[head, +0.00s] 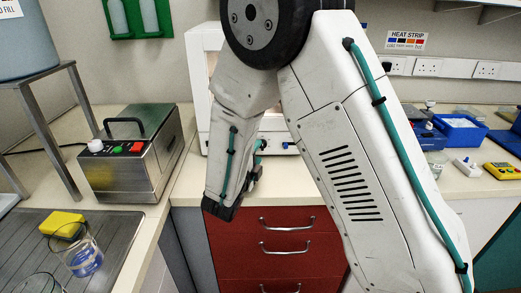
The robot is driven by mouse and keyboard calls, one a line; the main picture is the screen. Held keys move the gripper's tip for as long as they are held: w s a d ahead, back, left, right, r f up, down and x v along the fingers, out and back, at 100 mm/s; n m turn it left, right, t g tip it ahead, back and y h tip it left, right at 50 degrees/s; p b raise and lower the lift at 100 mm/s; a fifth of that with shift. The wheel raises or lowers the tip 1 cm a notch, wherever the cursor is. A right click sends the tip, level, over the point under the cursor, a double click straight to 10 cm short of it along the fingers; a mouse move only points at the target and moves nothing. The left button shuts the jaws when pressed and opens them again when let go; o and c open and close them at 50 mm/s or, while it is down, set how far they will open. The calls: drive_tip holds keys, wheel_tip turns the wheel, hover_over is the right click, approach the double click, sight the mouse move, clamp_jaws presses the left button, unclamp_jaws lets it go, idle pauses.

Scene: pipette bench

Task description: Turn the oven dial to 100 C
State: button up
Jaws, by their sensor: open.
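A white cabinet with a lit front window (203,75), seemingly the oven, stands on the bench behind my arm. Its lower front strip carries a small blue knob (285,145), seen beside my arm. I cannot tell whether this is the dial, and no scale or pointer can be read. My arm hides much of the cabinet's front. My gripper (255,174) is open, small and partly hidden by my wrist. It hangs before the bench edge, below the cabinet's front strip, apart from the knob.
A steel box (130,160) with a white knob and green and red buttons stands left. A yellow sponge (61,222) and a beaker (80,252) are on the drainer. Red drawers (290,260) lie below the bench. A blue tray (460,130) and yellow meter (503,171) are right.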

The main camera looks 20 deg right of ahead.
sight(261, 147)
drive_tip(key=shift+x, duration=1.75)
drive_tip(key=shift+s, duration=0.1)
drive_tip(key=c, duration=1)
